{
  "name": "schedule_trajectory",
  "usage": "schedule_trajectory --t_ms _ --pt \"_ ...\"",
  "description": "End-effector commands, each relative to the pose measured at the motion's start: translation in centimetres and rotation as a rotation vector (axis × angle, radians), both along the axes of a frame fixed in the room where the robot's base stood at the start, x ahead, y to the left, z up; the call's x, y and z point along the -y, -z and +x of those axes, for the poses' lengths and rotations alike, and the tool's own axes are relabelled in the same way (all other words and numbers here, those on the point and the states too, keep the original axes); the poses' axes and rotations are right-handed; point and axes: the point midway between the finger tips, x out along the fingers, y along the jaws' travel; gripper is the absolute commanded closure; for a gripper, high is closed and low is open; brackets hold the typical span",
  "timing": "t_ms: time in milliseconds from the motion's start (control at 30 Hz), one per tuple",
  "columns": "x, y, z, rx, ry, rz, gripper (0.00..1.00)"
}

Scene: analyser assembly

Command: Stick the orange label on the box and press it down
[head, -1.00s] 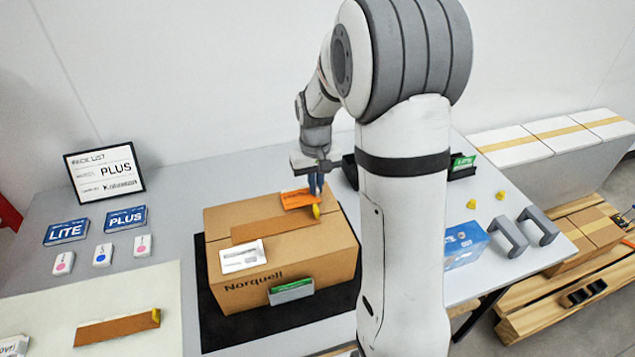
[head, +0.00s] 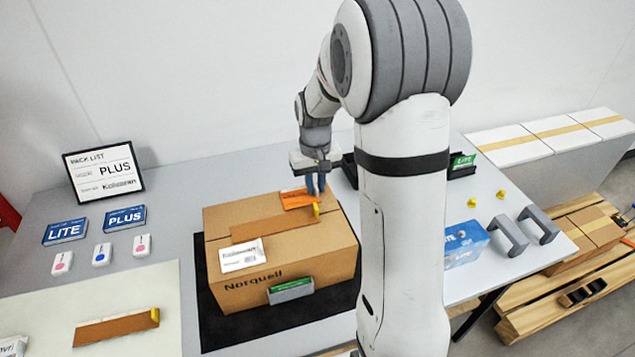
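The closed cardboard box (head: 310,262) stands on a black mat (head: 216,322) on the table. The orange label (head: 297,199) lies on the box top near its back right edge. I cannot tell whether the fingers are fully shut or touch the label. A brown tape strip (head: 272,229) with a yellow tab (head: 316,210) lies on the box top in front of the label.
A white label (head: 242,255) is on the box top and a green-and-grey piece (head: 291,290) on its front. A pack list sign (head: 104,172) and LITE and PLUS cards (head: 125,218) stand or lie left. Grey brackets (head: 510,236) and a blue box (head: 464,245) are right.

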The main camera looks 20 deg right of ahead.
Motion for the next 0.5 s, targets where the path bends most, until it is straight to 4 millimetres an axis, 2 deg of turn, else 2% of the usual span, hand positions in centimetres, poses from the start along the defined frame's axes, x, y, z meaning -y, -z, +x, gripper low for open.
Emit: schedule_trajectory --t_ms 200,500 --pt "-0.03 0.00 0.00 0.000 0.000 0.000 0.69" --pt "-0.03 -0.33 0.01 0.000 -0.001 0.000 0.69"
